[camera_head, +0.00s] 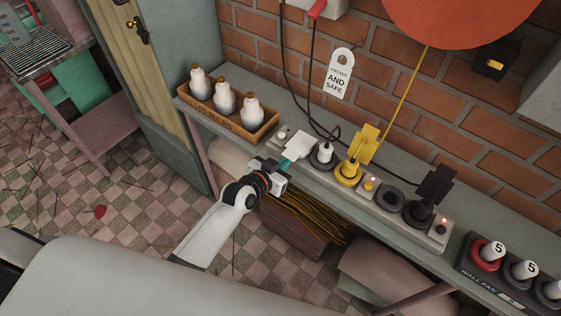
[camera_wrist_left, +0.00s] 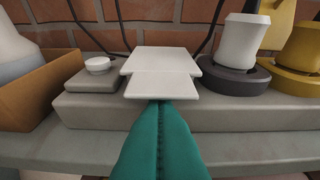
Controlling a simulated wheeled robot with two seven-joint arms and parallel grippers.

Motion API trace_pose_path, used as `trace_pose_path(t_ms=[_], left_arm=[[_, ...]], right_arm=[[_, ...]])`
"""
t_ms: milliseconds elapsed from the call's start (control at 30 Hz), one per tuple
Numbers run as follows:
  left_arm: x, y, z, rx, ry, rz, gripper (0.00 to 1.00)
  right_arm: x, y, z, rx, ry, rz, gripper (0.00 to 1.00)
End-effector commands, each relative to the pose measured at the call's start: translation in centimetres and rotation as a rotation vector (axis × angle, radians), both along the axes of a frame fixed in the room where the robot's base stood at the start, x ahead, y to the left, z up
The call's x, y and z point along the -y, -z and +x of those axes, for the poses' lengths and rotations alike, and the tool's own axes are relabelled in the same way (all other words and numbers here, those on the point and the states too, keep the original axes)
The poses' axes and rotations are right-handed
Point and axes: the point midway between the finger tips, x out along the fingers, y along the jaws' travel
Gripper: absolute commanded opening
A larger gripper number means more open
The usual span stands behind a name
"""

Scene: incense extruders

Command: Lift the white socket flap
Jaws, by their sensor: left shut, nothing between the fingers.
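The white socket flap (camera_head: 298,145) lies roughly flat over the leftmost socket of the grey power strip (camera_head: 325,179). In the left wrist view the flap (camera_wrist_left: 162,61) is in the middle, with its narrower lip (camera_wrist_left: 162,85) facing me. My left gripper (camera_head: 288,162) is shut and empty, its teal fingertips at the front edge of the flap. In the left wrist view the fingertips (camera_wrist_left: 160,106) are just below the lip; I cannot tell whether they touch it. The socket under the flap is hidden. My right gripper is not in view.
A round white button (camera_wrist_left: 97,65) is left of the flap. A white plug (camera_head: 325,152) stands just right of it. Farther right are a raised yellow flap (camera_head: 366,140) and a black flap (camera_head: 436,183). A box of white bottles (camera_head: 228,115) stands left. Cables hang behind.

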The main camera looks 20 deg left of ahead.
Motion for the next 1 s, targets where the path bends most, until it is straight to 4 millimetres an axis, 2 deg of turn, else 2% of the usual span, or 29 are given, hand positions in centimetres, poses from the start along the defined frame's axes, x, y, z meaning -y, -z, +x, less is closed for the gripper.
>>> trace_pose_path(t_ms=[33, 300, 567, 800, 1000], left_arm=[[0.9, -6.5, 3.3, 0.134, -0.005, -0.036, 0.0], [1.0, -7.4, 3.7, 0.128, -0.004, -0.03, 0.0], [1.0, -8.2, 4.1, 0.121, -0.005, -0.025, 0.0], [1.1, -9.2, 4.6, 0.12, -0.005, -0.024, 0.0], [1.2, -10.1, 5.0, 0.12, -0.006, -0.022, 0.0]], right_arm=[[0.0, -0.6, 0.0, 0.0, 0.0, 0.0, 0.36], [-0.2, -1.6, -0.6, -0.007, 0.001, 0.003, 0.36], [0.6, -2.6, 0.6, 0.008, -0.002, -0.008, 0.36], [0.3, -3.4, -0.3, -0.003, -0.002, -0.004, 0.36], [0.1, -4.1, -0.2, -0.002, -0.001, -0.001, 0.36]])
